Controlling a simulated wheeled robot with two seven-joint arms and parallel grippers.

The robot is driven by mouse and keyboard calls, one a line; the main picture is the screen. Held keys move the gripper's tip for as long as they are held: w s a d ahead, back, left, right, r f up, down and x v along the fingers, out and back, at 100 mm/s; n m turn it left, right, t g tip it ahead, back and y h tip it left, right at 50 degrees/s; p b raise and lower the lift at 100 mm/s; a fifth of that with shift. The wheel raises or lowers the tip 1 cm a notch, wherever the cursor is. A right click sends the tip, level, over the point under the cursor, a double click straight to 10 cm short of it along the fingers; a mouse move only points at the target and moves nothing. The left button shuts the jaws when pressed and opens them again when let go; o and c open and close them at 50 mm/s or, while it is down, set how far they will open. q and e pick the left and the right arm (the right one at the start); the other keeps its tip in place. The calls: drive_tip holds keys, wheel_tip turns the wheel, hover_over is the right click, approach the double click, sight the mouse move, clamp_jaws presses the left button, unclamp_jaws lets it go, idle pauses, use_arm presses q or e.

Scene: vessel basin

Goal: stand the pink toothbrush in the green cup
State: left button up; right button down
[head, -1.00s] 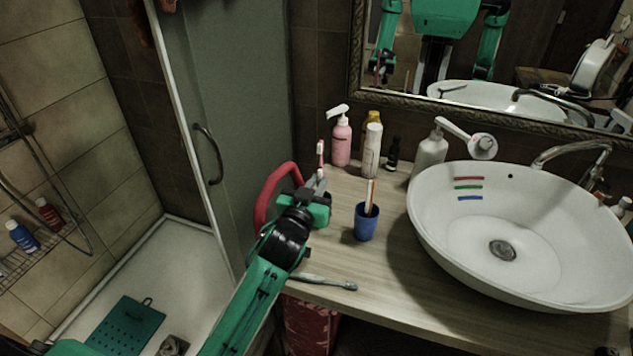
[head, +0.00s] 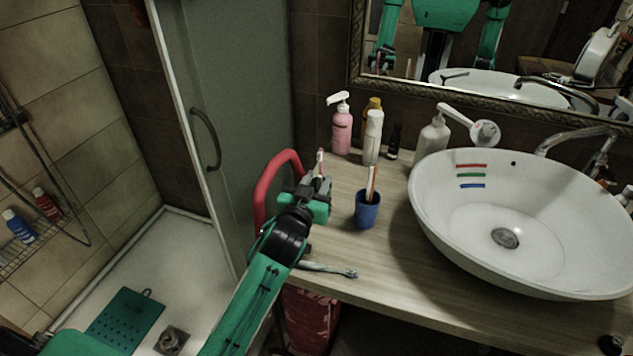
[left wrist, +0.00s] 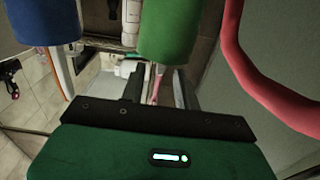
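The pink toothbrush (head: 320,161) stands upright just beyond my left gripper (head: 312,186) in the head view. In the left wrist view, which looks upside down, the pink toothbrush (left wrist: 156,82) shows between my gripper's two dark fingers (left wrist: 160,88). The fingers are apart, with gaps beside the thin handle. The green cup (left wrist: 166,32) is close in front of the fingers, its rim towards the brush. The brush appears to be in the cup, but its lower end is hidden. My gripper hides most of the cup in the head view. My right gripper is not in view.
A blue cup (head: 367,212) with an orange toothbrush stands right of my gripper. A red ring-shaped bar (head: 268,188) is close on the left. Bottles (head: 342,133) stand behind; the basin (head: 440,235) is right.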

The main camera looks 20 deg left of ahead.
use_arm(q)
drive_tip(key=shift+o, duration=0.2)
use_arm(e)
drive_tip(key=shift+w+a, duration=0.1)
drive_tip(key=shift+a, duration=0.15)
